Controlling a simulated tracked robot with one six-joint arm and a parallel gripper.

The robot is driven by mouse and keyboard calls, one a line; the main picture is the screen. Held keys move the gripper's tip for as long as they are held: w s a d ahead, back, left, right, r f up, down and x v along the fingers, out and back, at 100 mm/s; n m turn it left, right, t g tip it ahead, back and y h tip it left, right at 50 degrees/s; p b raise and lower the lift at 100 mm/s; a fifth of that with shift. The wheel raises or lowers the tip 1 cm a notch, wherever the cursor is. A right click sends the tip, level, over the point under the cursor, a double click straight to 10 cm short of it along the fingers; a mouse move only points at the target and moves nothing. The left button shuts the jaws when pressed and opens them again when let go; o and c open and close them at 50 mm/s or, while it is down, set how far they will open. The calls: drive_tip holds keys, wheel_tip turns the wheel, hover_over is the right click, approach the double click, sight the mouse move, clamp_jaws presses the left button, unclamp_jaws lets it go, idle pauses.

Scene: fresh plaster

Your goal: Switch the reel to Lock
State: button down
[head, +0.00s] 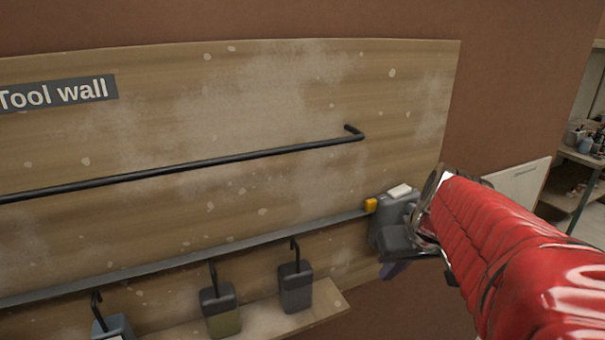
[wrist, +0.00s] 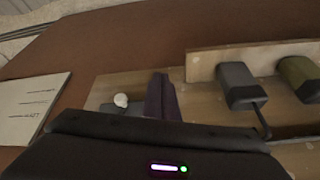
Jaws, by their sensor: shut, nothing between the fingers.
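A grey housing (head: 386,218) sits at the right end of the wall rail, with an orange-yellow piece (head: 370,205) on its left and a white piece (head: 400,190) on top. It may be the reel, but no lettering or switch position is readable. My red-sleeved arm covers its right side. My gripper (head: 393,270) is just below the housing; its purple fingers are shut and empty. Whether it touches the housing is unclear. In the wrist view, the fingers (wrist: 163,98) stand beside a small white knob-like thing (wrist: 121,100) on a blue-grey surface, apart from it.
The wooden tool board (head: 300,100) carries a black bar (head: 200,166) and the lower grey rail (head: 180,262). Several hooked blocks hang below, including a grey one (head: 296,288) and an olive one (head: 220,311), by a small ledge (head: 325,308). A shelf unit (head: 575,170) stands far right.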

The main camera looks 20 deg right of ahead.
drive_tip(key=d+r+n+t, duration=0.2)
drive_tip(key=d+r+t, duration=0.3)
drive_tip(key=r, duration=0.4)
drive_tip(key=d+r+n+t, duration=0.3)
drive_tip(key=d+r+t, duration=0.2)
drive_tip(key=r, duration=0.4)
drive_tip(key=shift+s+r, duration=0.15)
drive_tip(key=shift+r, duration=0.2)
hover_over(399, 192)
drive_tip(key=s, duration=0.2)
drive_tip(key=f, duration=0.1)
drive_tip(key=d+f, duration=0.1)
drive_tip(key=shift+f, duration=0.3)
drive_tip(key=shift+d+f, duration=0.15)
drive_tip(key=shift+f, duration=0.45)
drive_tip(key=shift+d+f, duration=0.15)
drive_tip(key=shift+f, duration=0.45)
drive_tip(key=shift+d+f, duration=0.1)
drive_tip(key=shift+f, duration=0.6)
